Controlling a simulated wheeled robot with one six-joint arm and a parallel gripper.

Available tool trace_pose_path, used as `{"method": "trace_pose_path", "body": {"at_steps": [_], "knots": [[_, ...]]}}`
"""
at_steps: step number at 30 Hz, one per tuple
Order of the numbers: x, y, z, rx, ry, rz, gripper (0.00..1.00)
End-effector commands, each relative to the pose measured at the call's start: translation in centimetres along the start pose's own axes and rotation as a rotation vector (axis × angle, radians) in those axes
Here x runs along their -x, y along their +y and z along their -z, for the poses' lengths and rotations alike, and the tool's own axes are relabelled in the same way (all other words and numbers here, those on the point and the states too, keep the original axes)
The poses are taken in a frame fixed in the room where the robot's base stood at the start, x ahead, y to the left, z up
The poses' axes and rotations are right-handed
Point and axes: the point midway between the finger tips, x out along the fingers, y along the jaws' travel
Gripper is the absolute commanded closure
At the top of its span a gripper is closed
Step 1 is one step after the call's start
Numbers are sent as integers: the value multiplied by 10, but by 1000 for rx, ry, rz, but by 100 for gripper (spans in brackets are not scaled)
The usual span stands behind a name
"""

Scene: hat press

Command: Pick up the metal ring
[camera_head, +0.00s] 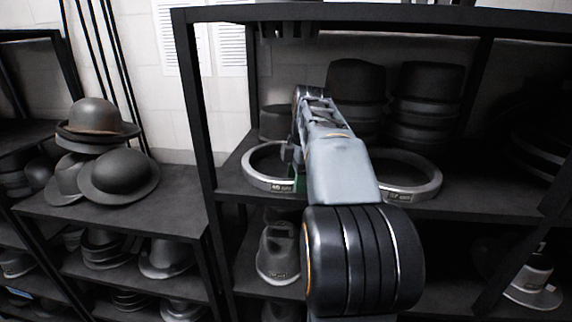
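Two metal rings lie on the middle shelf of the dark rack. The left metal ring (262,184) is silver with a label on its front, and its right part is hidden by my arm. The right metal ring (424,193) is similar, also labelled, with its left part hidden behind my arm. My gripper (290,165) reaches over the shelf beside the right side of the left ring. Its fingers are small and partly hidden by the arm, so I cannot tell whether they are open or touch the ring.
Stacked dark hats (428,95) stand behind the rings. The rack's left post (196,110) and top board (400,14) frame the shelf closely. Hat blocks (278,252) sit on the shelf below. Another rack with hats (120,176) stands at left.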

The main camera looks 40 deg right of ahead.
Motion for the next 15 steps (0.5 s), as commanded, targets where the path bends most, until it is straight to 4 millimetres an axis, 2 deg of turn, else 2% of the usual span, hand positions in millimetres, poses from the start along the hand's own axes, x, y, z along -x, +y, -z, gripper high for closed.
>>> {"method": "trace_pose_path", "body": {"at_steps": [2,15], "knots": [[0,0,0,0,0,0,59],[0,0,0,0,0,0,100]]}}
